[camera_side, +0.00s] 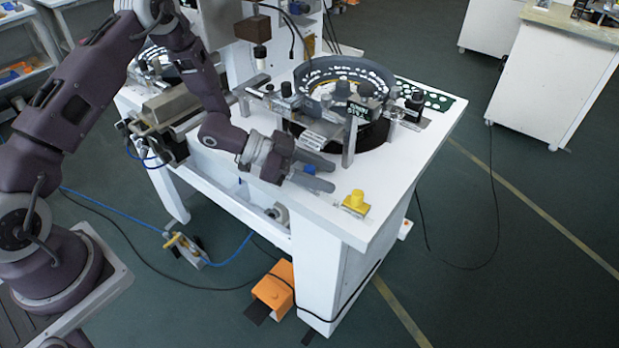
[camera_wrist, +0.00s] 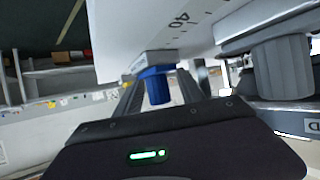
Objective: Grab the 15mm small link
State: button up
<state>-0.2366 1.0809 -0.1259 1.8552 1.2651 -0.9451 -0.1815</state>
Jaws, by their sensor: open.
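My gripper (camera_side: 325,176) is open near the table's front edge, its two grey fingers pointing right. A small blue part (camera_side: 309,169) shows between the fingers. In the wrist view, the blue part (camera_wrist: 158,86) is a ribbed cylinder between my two fingers, under a grey block; I cannot tell whether either finger touches it. A pale scale plate (camera_wrist: 181,40) marked "40" runs back above the block. I cannot make out a piece that is clearly the 15mm small link in either view.
A round bowl machine (camera_side: 382,72) with clamps and knobs stands close behind my gripper on the white table (camera_side: 388,200). A dark green perforated plate (camera_side: 437,98) lies at the back right. An orange pedal (camera_side: 273,290) is on the floor.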

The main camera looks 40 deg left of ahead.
grip_shut()
dwell(0.3)
